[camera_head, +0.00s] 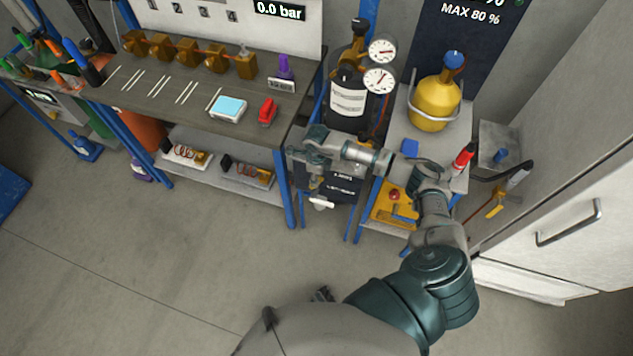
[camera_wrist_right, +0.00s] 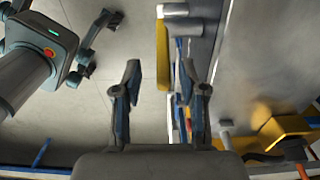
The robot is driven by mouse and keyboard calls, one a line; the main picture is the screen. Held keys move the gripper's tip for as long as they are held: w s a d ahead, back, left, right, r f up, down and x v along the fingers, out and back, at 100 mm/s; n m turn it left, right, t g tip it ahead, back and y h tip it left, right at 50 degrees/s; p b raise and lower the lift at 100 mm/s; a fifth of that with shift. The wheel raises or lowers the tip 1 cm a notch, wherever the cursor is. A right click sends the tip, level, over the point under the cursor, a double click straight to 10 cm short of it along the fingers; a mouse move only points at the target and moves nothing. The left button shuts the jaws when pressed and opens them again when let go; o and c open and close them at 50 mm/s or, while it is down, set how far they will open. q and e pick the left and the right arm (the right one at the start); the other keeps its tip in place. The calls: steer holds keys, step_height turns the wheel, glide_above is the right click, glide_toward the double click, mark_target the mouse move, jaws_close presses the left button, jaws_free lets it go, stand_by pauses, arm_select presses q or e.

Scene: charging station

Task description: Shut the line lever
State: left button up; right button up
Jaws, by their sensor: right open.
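In the right wrist view a yellow bar (camera_wrist_right: 162,55), which looks like the line lever, lies ahead of the fingertips beside a grey cylindrical part.
A yellow box with a red knob (camera_head: 394,208) stands right of the right gripper. A yellow cylinder (camera_head: 434,104), a black tank (camera_head: 347,108) and gauges (camera_head: 380,80) stand behind. The workbench (camera_head: 150,95) is at left, a white cabinet (camera_head: 560,215) at right. Front floor is clear.

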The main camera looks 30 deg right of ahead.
steer(key=f, duration=0.3)
steer(key=shift+d+f, duration=0.35)
steer(key=shift+f, duration=0.05)
steer(key=shift+d+f, duration=0.25)
steer(key=shift+f, duration=0.1)
steer(key=shift+a, duration=0.15)
steer(key=shift+a+r, duration=0.1)
steer(key=shift+c, duration=1.2)
steer(key=shift+a, duration=0.1)
jaws_close()
